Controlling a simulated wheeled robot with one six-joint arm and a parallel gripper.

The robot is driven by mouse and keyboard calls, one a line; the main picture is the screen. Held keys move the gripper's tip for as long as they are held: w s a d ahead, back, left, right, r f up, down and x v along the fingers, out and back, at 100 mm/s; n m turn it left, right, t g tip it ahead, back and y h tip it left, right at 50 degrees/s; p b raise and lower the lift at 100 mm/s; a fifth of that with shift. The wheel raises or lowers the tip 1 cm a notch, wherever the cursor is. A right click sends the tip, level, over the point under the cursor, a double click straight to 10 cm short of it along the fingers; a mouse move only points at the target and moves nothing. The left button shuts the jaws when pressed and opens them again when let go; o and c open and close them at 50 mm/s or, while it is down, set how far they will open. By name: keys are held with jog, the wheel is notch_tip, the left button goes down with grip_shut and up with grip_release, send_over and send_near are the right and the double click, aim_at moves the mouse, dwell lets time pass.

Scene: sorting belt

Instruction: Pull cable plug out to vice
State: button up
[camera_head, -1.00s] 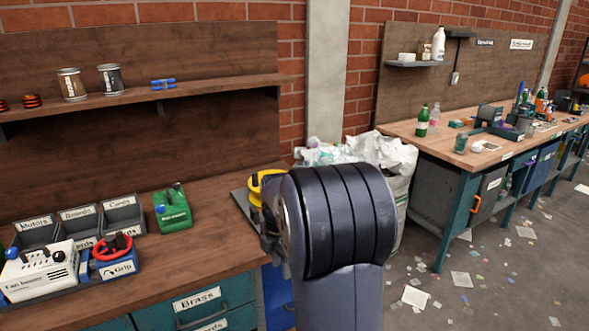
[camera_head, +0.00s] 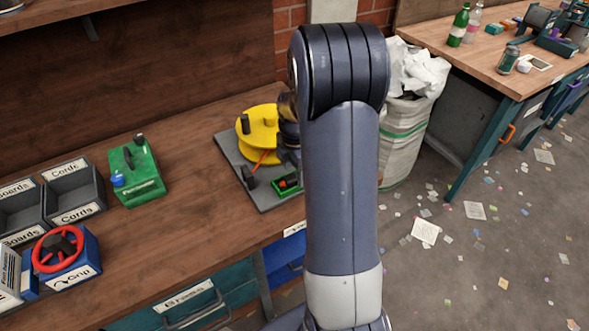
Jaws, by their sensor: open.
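A yellow reel-like device (camera_head: 257,128) stands on a grey base plate (camera_head: 233,155) near the bench's right end. A short orange cable-like piece (camera_head: 262,159) shows in front of it. A small green holder (camera_head: 287,186) with an orange-red piece sits at the plate's front; I cannot tell which part is the cable plug. A blue block labelled Grip with a red wheel (camera_head: 62,250), possibly the vice, stands at the lower left. My gripper (camera_head: 289,128) is beside the yellow device, mostly hidden behind my arm. It is open; its fingertips and any contact are hidden.
A green box-shaped device (camera_head: 137,171) and grey bins (camera_head: 73,190) labelled Cords stand on the left of the bench. White sacks (camera_head: 405,130) stand right of my arm. A second bench (camera_head: 495,62) is at the upper right. The bench top between the green device and plate is clear.

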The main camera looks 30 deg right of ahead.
aim_at(295, 175)
jog(key=shift+f, duration=0.3)
jog(key=shift+c, duration=0.4)
jog(key=c, duration=1.1)
jog(key=shift+r+p, duration=1.9)
jog(key=shift+r, duration=0.65)
